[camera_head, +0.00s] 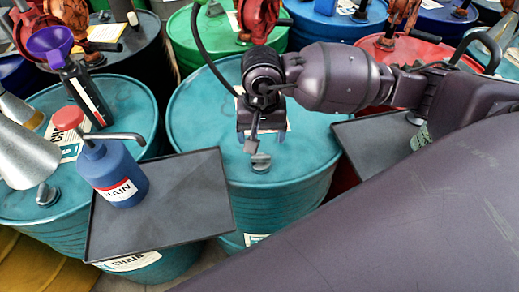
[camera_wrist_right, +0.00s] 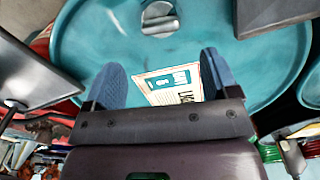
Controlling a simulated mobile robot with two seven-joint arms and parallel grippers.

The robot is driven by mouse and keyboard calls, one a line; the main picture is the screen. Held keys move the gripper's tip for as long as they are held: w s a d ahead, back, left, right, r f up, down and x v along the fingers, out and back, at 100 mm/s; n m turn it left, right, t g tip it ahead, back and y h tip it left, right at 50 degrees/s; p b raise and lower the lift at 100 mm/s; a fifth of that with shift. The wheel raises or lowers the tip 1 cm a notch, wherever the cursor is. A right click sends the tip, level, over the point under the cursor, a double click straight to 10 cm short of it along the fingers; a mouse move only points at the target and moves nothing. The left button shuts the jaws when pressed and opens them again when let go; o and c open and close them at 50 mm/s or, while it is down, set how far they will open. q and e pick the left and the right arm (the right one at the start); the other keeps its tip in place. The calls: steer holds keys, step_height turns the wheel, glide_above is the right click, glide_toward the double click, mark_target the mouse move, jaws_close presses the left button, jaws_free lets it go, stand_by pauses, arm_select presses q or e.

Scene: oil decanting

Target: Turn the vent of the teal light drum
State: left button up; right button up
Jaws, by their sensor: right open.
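The teal drum (camera_head: 205,125) stands in the middle of the head view, with a paper label on its lid. Its vent (camera_head: 261,162) is a small grey metal cap with a raised tab. The vent also shows at the top of the right wrist view (camera_wrist_right: 160,18). My right gripper (camera_head: 262,138) is over the lid, pointing down. In the wrist view its two blue-grey fingers (camera_wrist_right: 161,68) are spread with nothing between them but the label (camera_wrist_right: 170,85) below. The vent lies beyond the fingertips, apart from them. My left gripper is not in view.
A dark tray (camera_head: 190,190) with a blue pump bottle (camera_head: 112,175) stands left of the drum. Another dark tray (camera_head: 375,140) is on the right. A second teal drum (camera_head: 140,95) is at left, with a purple funnel (camera_head: 50,43). More drums stand behind.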

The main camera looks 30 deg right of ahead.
mark_target(261, 154)
step_height(261, 154, down, 7)
steer(key=shift+r, duration=0.2)
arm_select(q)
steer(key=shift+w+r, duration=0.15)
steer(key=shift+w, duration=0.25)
arm_select(e)
steer(key=shift+w+f, duration=0.1)
steer(key=shift+f, duration=0.5)
steer(key=shift+c, duration=0.3)
steer(key=c, duration=0.9)
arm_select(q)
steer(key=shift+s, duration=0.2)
arm_select(e)
steer(key=shift+o, duration=0.2)
